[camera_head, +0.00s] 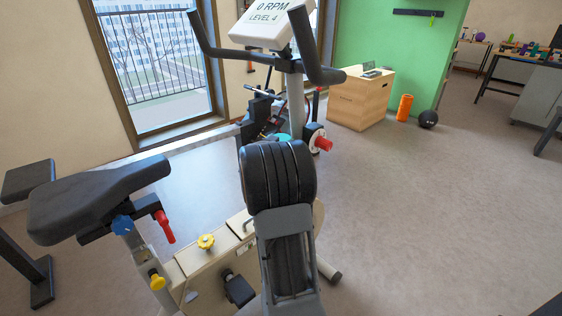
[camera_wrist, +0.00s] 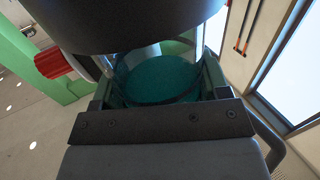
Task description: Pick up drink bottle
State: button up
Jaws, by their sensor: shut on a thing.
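The drink bottle (camera_wrist: 160,76) is in the wrist view, between my gripper's fingers. It has a clear wall with teal inside, and a wide black part at the top of the picture seems to belong to it. My gripper (camera_wrist: 158,88) is shut on it, with one dark finger on each side. In the head view my arm hides the gripper and nearly all of the bottle. A small teal patch (camera_head: 283,137) beyond the arm may be part of the bottle; I cannot tell for sure.
An exercise bike with a black seat (camera_head: 95,200) and a white display (camera_head: 268,25) stands close around my arm. A wooden box (camera_head: 360,100), an orange roller (camera_head: 404,107) and a black ball (camera_head: 428,119) stand farther right. The floor at the right is clear.

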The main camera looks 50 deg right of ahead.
jog(key=shift+c, duration=1.7)
jog(key=shift+r, duration=0.1)
